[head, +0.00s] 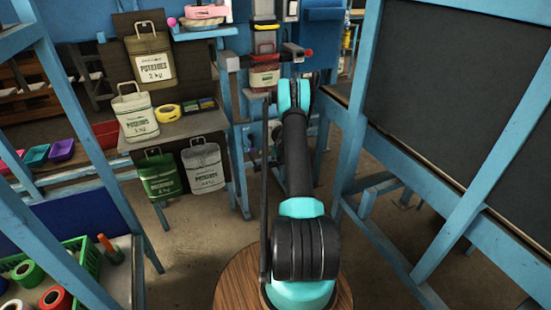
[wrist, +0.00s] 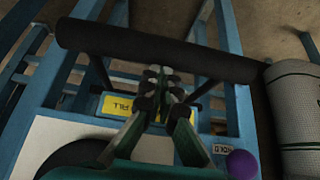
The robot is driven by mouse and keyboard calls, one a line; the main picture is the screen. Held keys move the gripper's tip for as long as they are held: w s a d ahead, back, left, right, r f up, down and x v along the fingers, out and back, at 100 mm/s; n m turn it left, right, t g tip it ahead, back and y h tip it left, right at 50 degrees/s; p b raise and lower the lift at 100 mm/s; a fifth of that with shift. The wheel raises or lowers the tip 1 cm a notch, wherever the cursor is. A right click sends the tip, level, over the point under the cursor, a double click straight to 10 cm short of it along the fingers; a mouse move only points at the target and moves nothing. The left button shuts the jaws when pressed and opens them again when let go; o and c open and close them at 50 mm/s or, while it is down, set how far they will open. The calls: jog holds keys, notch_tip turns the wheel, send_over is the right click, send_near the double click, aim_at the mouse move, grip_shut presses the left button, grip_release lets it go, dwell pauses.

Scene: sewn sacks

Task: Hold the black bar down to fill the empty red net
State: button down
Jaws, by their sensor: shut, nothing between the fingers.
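The black bar (wrist: 120,42) runs across the upper part of the wrist view, tilted slightly down to the right. My gripper (wrist: 162,74) is shut and empty, its fingertips at the bar's near edge; I cannot tell whether they touch it. A yellow label (wrist: 117,106) reading "FILL" is partly hidden behind the fingers. In the head view, a red bag with a pale label (head: 264,78), seemingly the red net, hangs at the blue stand behind my arm. How full it is cannot be told. My gripper is hidden by my arm there.
A purple ball (wrist: 241,163) and a grey sack (wrist: 294,105) are to the right in the wrist view. Potato sacks (head: 149,58) hang or stand left of my arm. A dark board in a blue frame (head: 465,80) stands at right. Brown floor (head: 215,230) is open between.

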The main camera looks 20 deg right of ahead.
jog(key=shift+f, duration=0.1)
notch_tip(320, 180, down, 6)
jog(key=s, duration=0.1)
dwell(0.4)
jog(key=shift+f, duration=0.15)
dwell(1.0)
jog(key=shift+a, duration=0.1)
dwell(2.7)
